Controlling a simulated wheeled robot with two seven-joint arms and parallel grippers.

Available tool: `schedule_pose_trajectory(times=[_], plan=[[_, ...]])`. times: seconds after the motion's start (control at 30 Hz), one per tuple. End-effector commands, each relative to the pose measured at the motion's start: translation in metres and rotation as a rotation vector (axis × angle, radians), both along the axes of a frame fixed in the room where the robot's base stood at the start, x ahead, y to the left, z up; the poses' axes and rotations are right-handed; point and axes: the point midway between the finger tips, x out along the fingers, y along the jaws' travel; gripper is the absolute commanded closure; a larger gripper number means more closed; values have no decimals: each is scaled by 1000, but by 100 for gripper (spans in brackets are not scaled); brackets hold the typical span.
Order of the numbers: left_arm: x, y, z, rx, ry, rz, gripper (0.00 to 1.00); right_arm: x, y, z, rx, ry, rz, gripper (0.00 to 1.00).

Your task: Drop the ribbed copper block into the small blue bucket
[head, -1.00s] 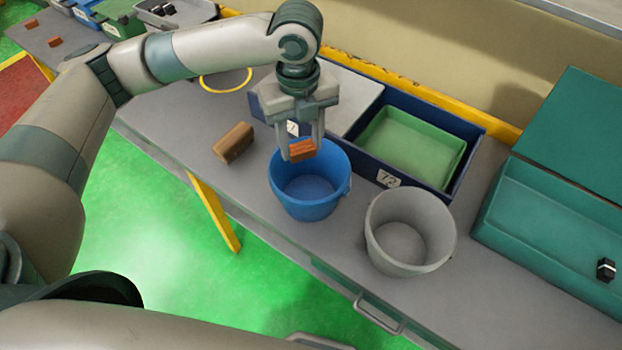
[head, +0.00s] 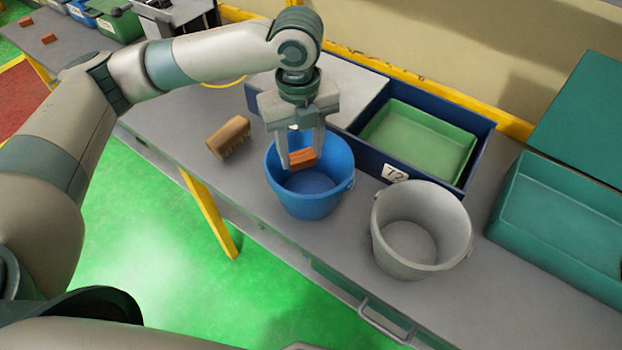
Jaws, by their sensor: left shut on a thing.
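The ribbed copper block (head: 303,159) is an orange-brown piece between the fingers of my left gripper (head: 301,160). The gripper points down and is shut on the block. The small blue bucket (head: 309,200) stands upright on the grey table, directly below. The block and fingertips appear within the bucket's mouth, in front of its far inner wall; I cannot tell exactly how deep they are. My right gripper is not in view.
A grey bucket (head: 418,232) stands right of the blue one. A wooden brush (head: 228,137) lies to the left. Behind is a dark blue tray (head: 396,172) holding a green bin (head: 420,147). A teal box (head: 556,225) is at the right. The grey table (head: 330,246) has bare room in front.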

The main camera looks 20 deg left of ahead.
Motion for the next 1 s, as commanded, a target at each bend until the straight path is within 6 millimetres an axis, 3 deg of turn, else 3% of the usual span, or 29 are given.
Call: schedule_pose_trajectory(times=[0.3,0.33,0.4,0.43,0.77,1.0], plan=[[0,0,0,-1,-1,0,88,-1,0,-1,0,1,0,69],[0,0,0,-1,-1,0,54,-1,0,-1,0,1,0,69],[0,0,0,-1,-1,0,37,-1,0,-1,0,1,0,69],[0,0,0,-1,-1,0,35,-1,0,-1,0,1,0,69],[0,0,0,0,0,0,35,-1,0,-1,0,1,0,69],[1,-1,14,-2,-3,0,35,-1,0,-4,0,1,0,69]])
